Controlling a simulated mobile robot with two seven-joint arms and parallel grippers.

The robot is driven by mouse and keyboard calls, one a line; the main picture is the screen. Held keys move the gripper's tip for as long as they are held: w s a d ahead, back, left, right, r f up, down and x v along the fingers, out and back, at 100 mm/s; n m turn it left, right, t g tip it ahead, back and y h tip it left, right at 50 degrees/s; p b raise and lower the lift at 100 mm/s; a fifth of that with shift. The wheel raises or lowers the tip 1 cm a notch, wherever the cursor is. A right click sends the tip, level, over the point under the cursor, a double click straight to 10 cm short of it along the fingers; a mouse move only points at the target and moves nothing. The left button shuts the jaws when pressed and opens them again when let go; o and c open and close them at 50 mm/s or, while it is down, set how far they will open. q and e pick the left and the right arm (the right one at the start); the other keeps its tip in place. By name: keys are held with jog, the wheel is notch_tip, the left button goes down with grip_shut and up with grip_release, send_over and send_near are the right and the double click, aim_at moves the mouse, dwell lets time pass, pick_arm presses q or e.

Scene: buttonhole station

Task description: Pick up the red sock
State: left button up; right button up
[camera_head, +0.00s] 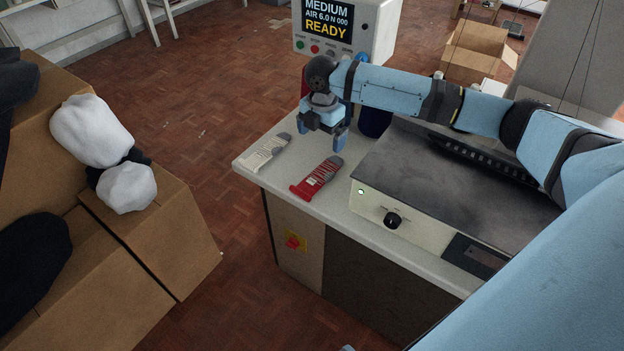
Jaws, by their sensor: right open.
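The red sock (317,178), with a grey end and a pale label, lies flat on the light worktop near its left end. A cream sock (264,152) with a grey end lies to its left, apart from it. My right gripper (322,134) is open and points down above the worktop, just beyond the red sock in the picture. Nothing shows between its fingers. The red sock is in full view. My left gripper is not in view.
A machine with a dark flat top and a black knob (392,220) stands right of the red sock. A control box reading READY (341,28) and a dark blue container (374,122) stand behind. Cardboard boxes (165,228) with white and black bundles are at left.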

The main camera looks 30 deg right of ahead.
send_over(320, 175)
jog(key=f, duration=0.7)
jog(key=shift+s+a+f+b, duration=0.1)
jog(key=shift+s+f+b, duration=0.1)
jog(key=shift+s+b, duration=0.1)
jog(key=shift+w+f+b, duration=0.15)
jog(key=shift+f+b, duration=0.05)
jog(key=shift+f, duration=1.3)
jog(key=shift+w+f+b, duration=0.15)
jog(key=shift+f+b, duration=0.05)
jog(key=shift+f, duration=1.3)
jog(key=c, duration=0.9)
